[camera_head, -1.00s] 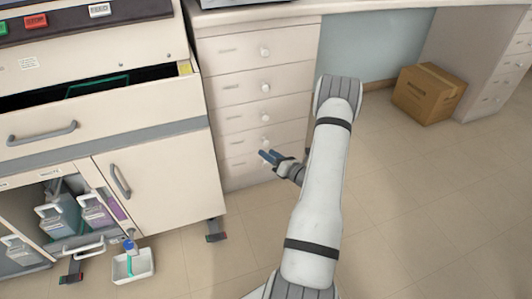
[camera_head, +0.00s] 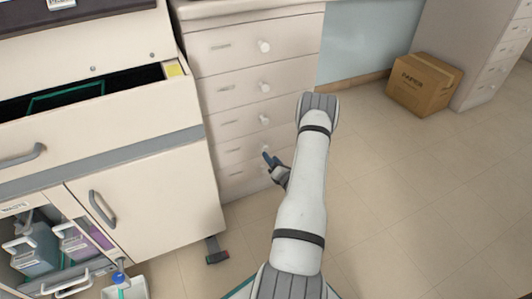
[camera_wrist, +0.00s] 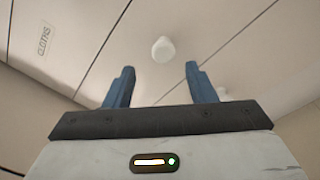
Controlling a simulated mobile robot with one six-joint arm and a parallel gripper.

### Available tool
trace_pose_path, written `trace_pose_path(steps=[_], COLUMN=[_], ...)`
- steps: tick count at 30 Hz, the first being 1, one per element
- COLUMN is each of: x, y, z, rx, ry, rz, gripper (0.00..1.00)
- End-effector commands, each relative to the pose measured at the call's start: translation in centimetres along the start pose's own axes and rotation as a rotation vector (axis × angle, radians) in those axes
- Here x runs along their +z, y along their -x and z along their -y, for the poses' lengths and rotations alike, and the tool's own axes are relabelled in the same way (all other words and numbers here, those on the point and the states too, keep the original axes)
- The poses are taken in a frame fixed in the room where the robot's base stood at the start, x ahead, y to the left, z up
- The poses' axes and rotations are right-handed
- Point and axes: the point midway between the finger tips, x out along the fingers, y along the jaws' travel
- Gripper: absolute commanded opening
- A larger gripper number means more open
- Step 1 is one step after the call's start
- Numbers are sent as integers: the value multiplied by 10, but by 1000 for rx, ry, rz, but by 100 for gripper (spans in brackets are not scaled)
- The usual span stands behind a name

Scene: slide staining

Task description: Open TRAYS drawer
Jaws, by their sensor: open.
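The white drawer unit (camera_head: 228,66) stands left of my arm in the head view. All its visible drawers look shut, and their labels are too small to read there. My gripper (camera_head: 268,164) is in front of the lower drawers and partly covers the lower knobs. In the wrist view, my gripper (camera_wrist: 160,84) is open and empty. A round white knob (camera_wrist: 162,49) shows in the gap beyond the fingertips, apparently untouched. A label reading CLOTHS (camera_wrist: 43,40) is on the neighbouring drawer front. No TRAYS label is legible.
The staining cabinet (camera_head: 145,205), with an open upper drawer and bottles (camera_head: 35,248) below, stands close at left. A white container (camera_head: 125,288) is on the floor. A cardboard box (camera_head: 425,84) sits at the back right. The floor (camera_head: 425,210) at right is clear.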

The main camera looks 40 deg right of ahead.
Motion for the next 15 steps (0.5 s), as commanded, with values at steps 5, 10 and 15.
trace_pose_path(steps=[5,10,15], x=[3,6,9], y=[-27,-42,-45], z=[6,9,10], rx=[-5,-13,-16], ry=[2,1,0], rz=[8,13,16], gripper=[50,50,50])
